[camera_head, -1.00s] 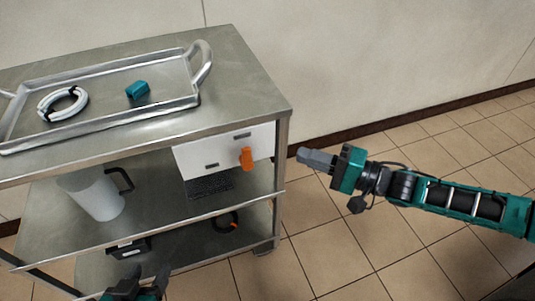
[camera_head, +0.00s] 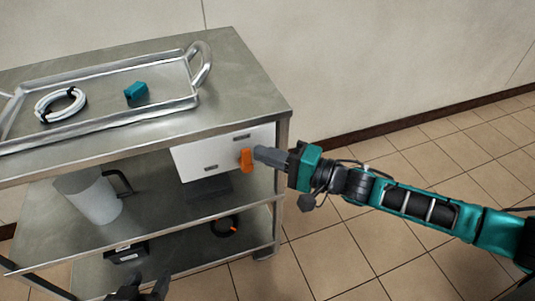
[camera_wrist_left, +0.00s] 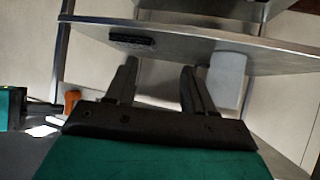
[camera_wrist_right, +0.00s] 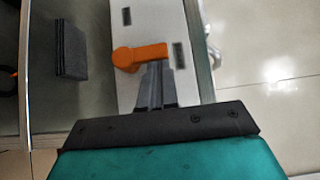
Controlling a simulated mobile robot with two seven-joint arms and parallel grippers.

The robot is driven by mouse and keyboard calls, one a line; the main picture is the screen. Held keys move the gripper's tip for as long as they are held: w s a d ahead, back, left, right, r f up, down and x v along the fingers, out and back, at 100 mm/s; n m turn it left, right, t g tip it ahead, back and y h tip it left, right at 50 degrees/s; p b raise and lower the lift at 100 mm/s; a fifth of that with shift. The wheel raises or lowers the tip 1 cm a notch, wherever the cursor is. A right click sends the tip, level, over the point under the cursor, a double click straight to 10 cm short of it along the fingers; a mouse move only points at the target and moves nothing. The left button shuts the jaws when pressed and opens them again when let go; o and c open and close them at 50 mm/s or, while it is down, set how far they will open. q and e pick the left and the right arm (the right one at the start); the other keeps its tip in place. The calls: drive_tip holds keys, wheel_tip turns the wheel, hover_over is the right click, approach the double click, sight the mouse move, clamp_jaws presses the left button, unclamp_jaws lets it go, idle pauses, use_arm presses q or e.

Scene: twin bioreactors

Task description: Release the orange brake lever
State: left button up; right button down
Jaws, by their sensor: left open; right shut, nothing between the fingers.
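The orange brake lever (camera_head: 246,160) is on the front of a white box panel (camera_head: 205,160) under the cart's top shelf. It hangs roughly downward in the head view. My right gripper (camera_head: 258,153) is shut and empty, its fingertips at the lever's right side. In the right wrist view the lever (camera_wrist_right: 138,56) lies just beyond the shut fingertips (camera_wrist_right: 156,68), touching or very close; I cannot tell which. My left gripper (camera_head: 150,290) is open and empty at the bottom of the head view. The left wrist view also shows its spread fingers (camera_wrist_left: 158,85) and the lever (camera_wrist_left: 71,101).
The metal cart's top (camera_head: 245,85) bears a tray (camera_head: 100,122) with a coiled white tube (camera_head: 60,104) and a teal block (camera_head: 136,91). A white pitcher (camera_head: 97,200) stands on the middle shelf. Floor at the right (camera_head: 330,240) is free.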

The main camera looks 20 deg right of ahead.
sight(245, 156)
use_arm(q)
drive_tip(key=shift+r, duration=0.15)
use_arm(e)
drive_tip(key=a+p, duration=0.1)
drive_tip(key=p, duration=0.3)
drive_tip(key=a+r+n+h+p, duration=0.1)
drive_tip(key=a+p, duration=0.1)
drive_tip(key=p, duration=0.2)
drive_tip(key=a+n+g+p, duration=0.1)
drive_tip(key=p, duration=0.3)
drive_tip(key=shift+s+a+r+h+p, duration=0.1)
drive_tip(key=shift+a+r+h+p, duration=0.25)
drive_tip(key=shift+a+r+h, duration=0.05)
use_arm(q)
drive_tip(key=s+a+r+y, duration=0.1)
drive_tip(key=a+r, duration=0.2)
drive_tip(key=r, duration=0.5)
drive_tip(key=shift+s+r, duration=0.2)
drive_tip(key=shift+r, duration=0.2)
use_arm(e)
drive_tip(key=shift+a+f, duration=0.35)
drive_tip(key=shift+a, duration=0.35)
drive_tip(key=shift+a+f, duration=0.35)
drive_tip(key=shift+a, duration=0.35)
use_arm(q)
drive_tip(key=shift+a+r+p, duration=0.1)
drive_tip(key=shift+p, duration=0.25)
use_arm(e)
drive_tip(key=shift+r, duration=0.1)
